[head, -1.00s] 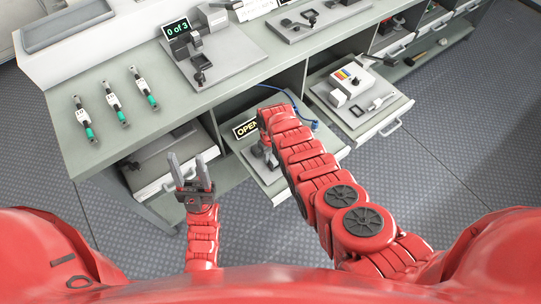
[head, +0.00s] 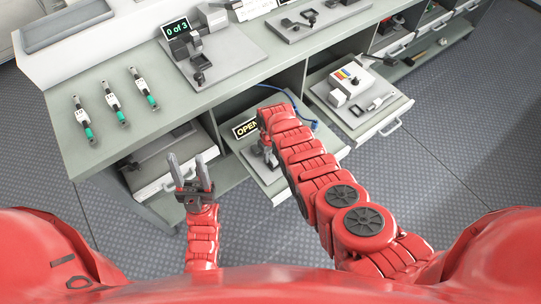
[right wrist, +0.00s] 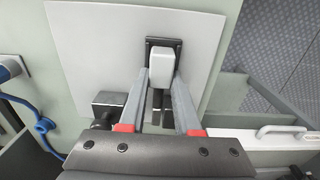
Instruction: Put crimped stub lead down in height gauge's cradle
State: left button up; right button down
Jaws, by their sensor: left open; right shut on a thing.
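My right gripper (right wrist: 162,76) is shut on a light grey block (right wrist: 164,55) at a black upright mount on a pale plate (right wrist: 90,45). In the head view my right arm reaches over the pulled-out drawer with the OPEN display (head: 246,128) and hides most of that grip. My left gripper (head: 190,170) is open and empty in front of the bench. Three slim pieces with teal ends (head: 115,104) lie apart on the bench top at left. I cannot tell whether one is the crimped stub lead. I cannot make out which device is the height gauge or its cradle.
A device with a "0 of 3" display (head: 176,28) stands on a grey plate at the back. Another pulled-out drawer (head: 385,125) at right carries a white box (head: 352,80). A blue cable (right wrist: 40,124) runs left of the right gripper. Bench top around the slim pieces is clear.

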jog(key=shift+s+f, duration=0.1)
jog(key=c, duration=0.5)
grip_release()
jog(key=shift+f, duration=0.1)
jog(key=shift+c, duration=0.2)
jog(key=shift+s, duration=0.1)
jog(key=shift+s+a+f, duration=0.1)
jog(key=shift+s+a, duration=0.05)
jog(key=r+p, duration=0.6)
jog(key=r, duration=0.1)
jog(key=r+p, duration=0.3)
jog(key=p, duration=0.1)
jog(key=shift+w+r, duration=0.2)
jog(key=shift+w, duration=0.15)
notch_tip(320, 180, up, 2)
jog(key=r+p, duration=0.1)
jog(key=p, duration=0.1)
notch_tip(320, 180, up, 5)
jog(key=b, duration=0.2)
send_over(271, 156)
jog(key=shift+w+f, duration=0.1)
jog(key=shift+f, duration=0.1)
